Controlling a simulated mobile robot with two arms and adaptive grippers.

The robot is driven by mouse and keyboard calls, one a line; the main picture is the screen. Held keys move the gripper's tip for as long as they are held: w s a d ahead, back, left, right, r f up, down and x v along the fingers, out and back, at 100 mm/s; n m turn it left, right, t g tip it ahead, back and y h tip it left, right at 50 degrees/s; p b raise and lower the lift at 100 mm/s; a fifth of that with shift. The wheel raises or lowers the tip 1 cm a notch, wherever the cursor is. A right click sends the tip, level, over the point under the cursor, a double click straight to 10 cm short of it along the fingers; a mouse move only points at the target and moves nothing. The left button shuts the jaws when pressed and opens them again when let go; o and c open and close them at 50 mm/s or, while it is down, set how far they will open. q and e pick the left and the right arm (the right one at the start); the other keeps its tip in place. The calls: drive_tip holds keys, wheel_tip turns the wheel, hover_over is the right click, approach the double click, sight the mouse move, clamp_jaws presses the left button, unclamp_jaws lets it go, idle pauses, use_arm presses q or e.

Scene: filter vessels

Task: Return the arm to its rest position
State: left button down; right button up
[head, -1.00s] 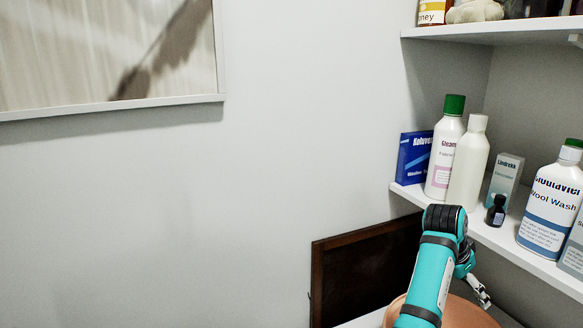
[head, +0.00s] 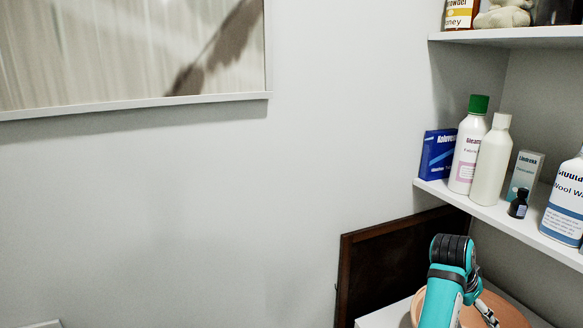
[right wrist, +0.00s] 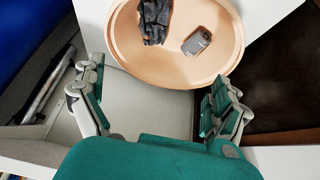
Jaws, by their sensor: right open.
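My right arm (head: 443,298) rises from the bottom edge at the lower right of the head view, in front of the shelf corner. Part of its gripper (head: 487,312) shows behind the arm there, low over a round tan tray (head: 512,312). In the right wrist view my right gripper (right wrist: 155,98) is open, with its two fingers wide apart and nothing between them. The tray (right wrist: 172,68) lies beyond the fingers and holds a dark crumpled cloth (right wrist: 154,20) and a small grey object (right wrist: 196,41). My left gripper is not in view.
A shelf (head: 500,215) at the right holds a green-capped bottle (head: 468,150), a white bottle (head: 491,160), a blue box (head: 437,155), a small dark bottle (head: 518,204) and others. A dark wooden panel (head: 385,262) leans by the wall.

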drive_tip(key=s+a+f+n+t, duration=0.1)
drive_tip(key=s+a+f+n, duration=0.1)
drive_tip(key=s+f+n, duration=0.35)
drive_tip(key=s+a+f+n+t, duration=0.1)
drive_tip(key=s+a+f+n, duration=0.1)
drive_tip(key=s+f, duration=0.6)
drive_tip(key=s+a+f+n+g+y, duration=0.1)
drive_tip(key=s+a+f+n+y, duration=0.2)
drive_tip(key=s+a, duration=0.55)
drive_tip(key=s+a+n+y, duration=0.35)
drive_tip(key=s+a, duration=0.25)
drive_tip(key=s, duration=0.5)
wheel_tip(320, 180, down, 30)
drive_tip(key=g+b, duration=0.1)
drive_tip(key=b, duration=0.5)
use_arm(q)
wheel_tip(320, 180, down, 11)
drive_tip(key=b, duration=0.4)
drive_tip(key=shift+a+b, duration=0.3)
drive_tip(key=shift+b, duration=0.1)
use_arm(e)
drive_tip(key=s+d+f, duration=0.1)
drive_tip(key=s+f, duration=0.7)
drive_tip(key=f, duration=0.3)
drive_tip(key=s+d+f+n+g, duration=0.1)
drive_tip(key=s+f, duration=0.8)
drive_tip(key=f, duration=0.2)
drive_tip(key=shift+s+d+f+h, duration=0.2)
drive_tip(key=shift+d+f+h, duration=0.15)
drive_tip(key=shift+d+f, duration=0.05)
